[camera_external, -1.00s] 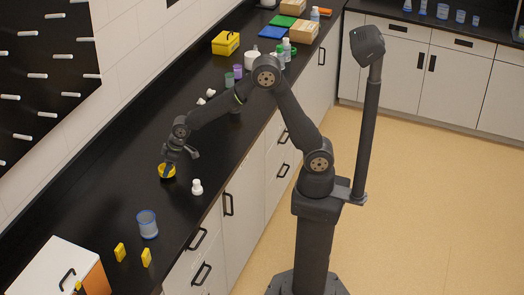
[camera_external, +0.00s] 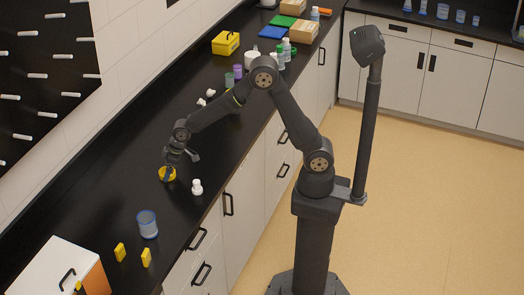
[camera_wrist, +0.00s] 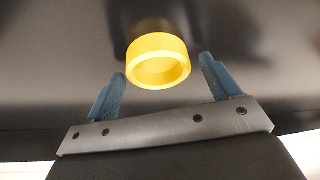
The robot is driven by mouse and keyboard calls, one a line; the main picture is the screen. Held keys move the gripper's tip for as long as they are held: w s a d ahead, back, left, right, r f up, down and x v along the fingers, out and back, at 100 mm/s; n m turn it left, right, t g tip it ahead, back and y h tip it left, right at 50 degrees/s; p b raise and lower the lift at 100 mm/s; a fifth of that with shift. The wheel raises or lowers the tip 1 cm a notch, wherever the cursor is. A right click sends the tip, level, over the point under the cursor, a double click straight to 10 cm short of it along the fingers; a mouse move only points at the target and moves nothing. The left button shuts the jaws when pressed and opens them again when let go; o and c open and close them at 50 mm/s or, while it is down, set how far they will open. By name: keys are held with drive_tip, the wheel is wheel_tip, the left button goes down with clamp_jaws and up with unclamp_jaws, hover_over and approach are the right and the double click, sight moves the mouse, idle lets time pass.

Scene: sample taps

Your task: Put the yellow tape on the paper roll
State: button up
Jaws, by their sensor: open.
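The yellow tape (camera_external: 167,175) is a ring lying flat on the black counter. In the wrist view the tape (camera_wrist: 151,42) is between and just beyond the fingertips, with its hollow middle showing. My gripper (camera_external: 172,161) is right above it in the external view. In the wrist view my gripper (camera_wrist: 162,68) is open, with one blue finger on each side of the ring and a gap at both sides. A small white cylinder (camera_external: 251,57) stands toward the far end of the counter; I cannot tell whether it is the paper roll.
A white bottle (camera_external: 197,187) stands close to the right of the tape. A blue-rimmed container (camera_external: 148,225) and two yellow pieces (camera_external: 120,252) are nearer the camera. Several bottles, cups and a yellow box (camera_external: 226,43) crowd the far end. The counter (camera_external: 100,195) left of the tape is clear.

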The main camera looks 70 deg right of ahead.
drive_tip(key=v, duration=1.1)
drive_tip(key=shift+o, duration=0.5)
drive_tip(key=shift+s+r, duration=0.25)
drive_tip(key=shift+r, duration=0.15)
